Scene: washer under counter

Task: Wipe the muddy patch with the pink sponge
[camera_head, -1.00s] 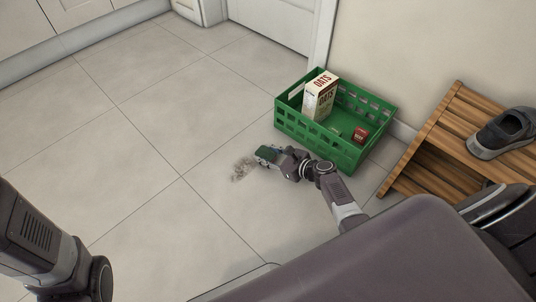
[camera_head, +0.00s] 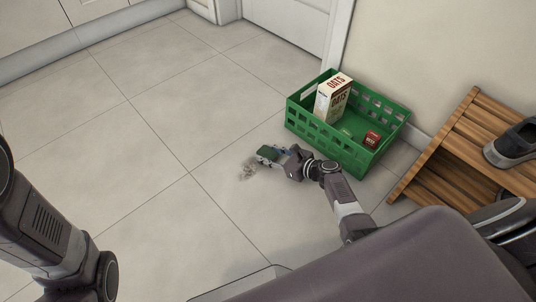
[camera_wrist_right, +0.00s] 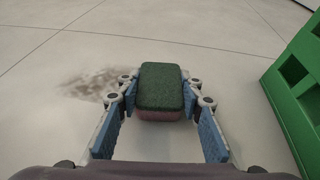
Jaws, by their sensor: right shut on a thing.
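The sponge (camera_wrist_right: 161,88) has a dark green top and a pinkish underside. My right gripper (camera_wrist_right: 160,100) is shut on it, with a blue-padded finger at each side. In the head view the right gripper (camera_head: 272,154) and sponge (camera_head: 266,153) are low at the patch's right edge. I cannot tell whether the sponge touches the floor. The muddy patch (camera_head: 247,172) is a small grey-brown smudge on the tiles, partly hidden by the gripper. In the wrist view the patch (camera_wrist_right: 90,84) lies left of the sponge. My left arm shows at the left, its gripper out of view.
A green crate (camera_head: 335,138) holding an oats box (camera_head: 333,98) and a small red can (camera_head: 371,139) stands right of the gripper. A wooden rack (camera_head: 440,160) with a dark shoe (camera_head: 515,146) is farther right. Tiles left of the patch are clear.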

